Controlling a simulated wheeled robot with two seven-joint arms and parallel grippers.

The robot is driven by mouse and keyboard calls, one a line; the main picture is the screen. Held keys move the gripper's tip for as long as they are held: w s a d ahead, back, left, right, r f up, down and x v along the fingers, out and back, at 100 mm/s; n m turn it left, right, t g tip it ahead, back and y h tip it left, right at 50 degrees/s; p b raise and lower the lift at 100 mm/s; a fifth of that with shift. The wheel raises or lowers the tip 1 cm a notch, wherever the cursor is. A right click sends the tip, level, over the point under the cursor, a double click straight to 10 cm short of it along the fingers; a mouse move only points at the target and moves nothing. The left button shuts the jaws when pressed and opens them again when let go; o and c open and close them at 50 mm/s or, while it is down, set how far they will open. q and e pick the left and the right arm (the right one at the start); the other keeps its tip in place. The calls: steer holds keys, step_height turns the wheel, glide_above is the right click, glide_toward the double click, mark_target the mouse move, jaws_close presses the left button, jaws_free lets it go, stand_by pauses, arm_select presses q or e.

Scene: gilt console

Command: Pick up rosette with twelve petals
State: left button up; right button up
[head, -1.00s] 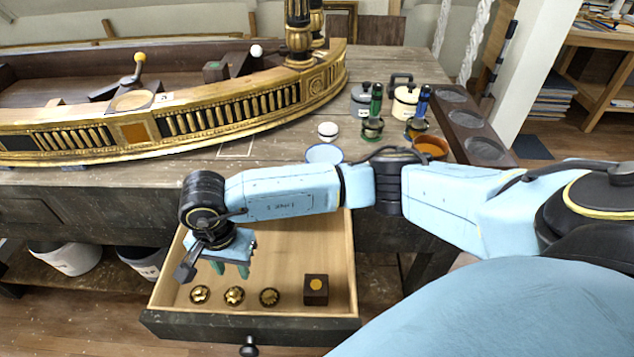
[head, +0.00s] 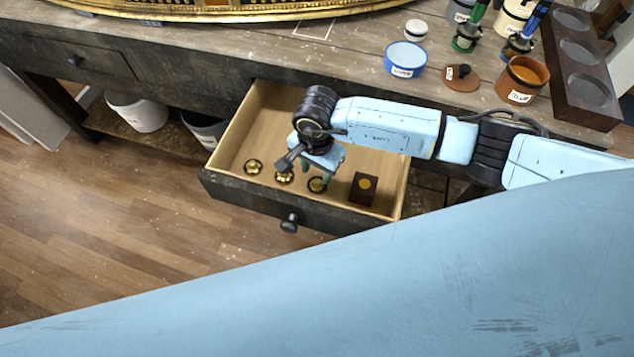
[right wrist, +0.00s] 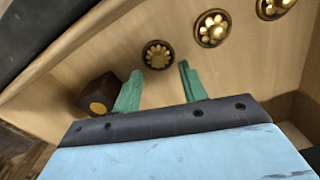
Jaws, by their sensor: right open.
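Three gold rosettes lie in a row in the open drawer (head: 236,135). The right-hand one (head: 317,185) is darker, with many narrow petals, and looks like the twelve-petal rosette; it also shows in the right wrist view (right wrist: 157,54). The middle rosette (head: 284,178) and the left rosette (head: 253,167) have fewer, broader petals in the wrist view. My right gripper (head: 315,174) is open and empty above the right-hand rosette. In the wrist view its green fingertips (right wrist: 160,70) stand apart, with that rosette just beyond the gap between them. My left gripper is not in view.
A dark box with a gold disc (head: 363,188) sits in the drawer right of the rosettes, close to one finger in the wrist view. Drawer walls surround them. A blue bowl (head: 405,61) and an orange-brown pot (head: 522,79) stand on the tabletop above.

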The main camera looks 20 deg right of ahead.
mark_target(317, 180)
step_height(317, 180, down, 4)
steer(key=shift+s+r, duration=0.1)
steer(key=shift+r, duration=0.1)
jaws_close()
steer(key=shift+r, duration=0.1)
